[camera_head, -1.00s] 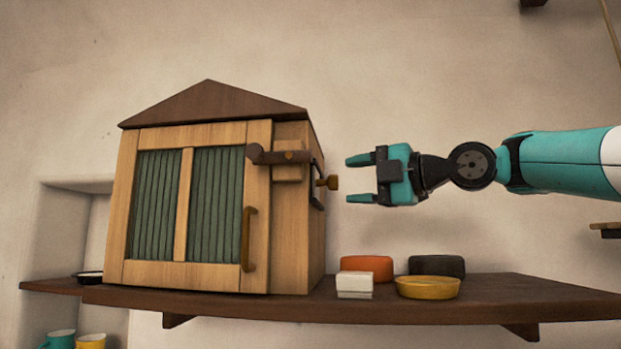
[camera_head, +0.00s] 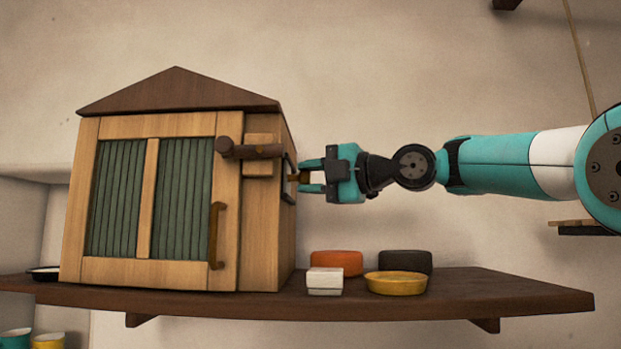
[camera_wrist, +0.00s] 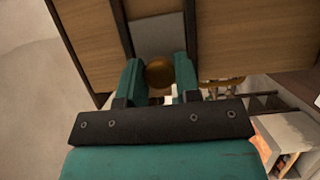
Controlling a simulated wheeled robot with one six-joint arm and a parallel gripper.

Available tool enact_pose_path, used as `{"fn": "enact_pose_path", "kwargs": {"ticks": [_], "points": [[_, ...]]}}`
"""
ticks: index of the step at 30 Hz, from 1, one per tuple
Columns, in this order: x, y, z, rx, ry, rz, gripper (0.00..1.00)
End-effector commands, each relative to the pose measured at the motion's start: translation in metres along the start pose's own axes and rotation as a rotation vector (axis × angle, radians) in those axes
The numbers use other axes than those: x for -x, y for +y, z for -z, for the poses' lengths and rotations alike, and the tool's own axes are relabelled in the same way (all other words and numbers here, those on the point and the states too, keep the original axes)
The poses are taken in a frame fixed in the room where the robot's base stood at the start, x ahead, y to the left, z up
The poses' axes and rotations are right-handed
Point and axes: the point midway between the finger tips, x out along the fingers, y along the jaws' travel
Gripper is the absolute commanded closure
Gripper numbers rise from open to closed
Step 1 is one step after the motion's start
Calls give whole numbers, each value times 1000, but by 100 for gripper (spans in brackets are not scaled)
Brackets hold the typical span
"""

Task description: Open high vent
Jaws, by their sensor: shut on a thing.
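A small wooden house-shaped cabinet (camera_head: 257,240) stands on the left of a dark shelf. Its front door has green slatted panels (camera_head: 187,195), a bronze handle (camera_head: 216,235) and a brown latch bar (camera_head: 255,151) across the upper right edge. The door looks closed. On the cabinet's right side is a bronze knob (camera_head: 294,178) on a dark-framed fitting. My gripper (camera_head: 305,177) reaches in from the right and is shut on this knob. In the wrist view the round knob (camera_wrist: 159,73) sits between the two teal fingers, before a grey plate (camera_wrist: 158,36) between dark rails.
On the shelf (camera_head: 480,292), right of the cabinet and below my gripper, are an orange block (camera_head: 336,262), a white box (camera_head: 324,281), a yellow dish (camera_head: 396,284) and a dark block (camera_head: 404,261). The shelf's right end is clear. Cups stand lower left.

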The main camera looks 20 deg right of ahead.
Motion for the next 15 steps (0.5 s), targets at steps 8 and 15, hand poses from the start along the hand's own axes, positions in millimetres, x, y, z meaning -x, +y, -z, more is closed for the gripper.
{"fn": "enact_pose_path", "kwargs": {"ticks": [8, 15], "points": [[-17, 0, -40, -1, 0, -1, 100], [-24, 0, -59, 0, -1, -1, 100]]}}
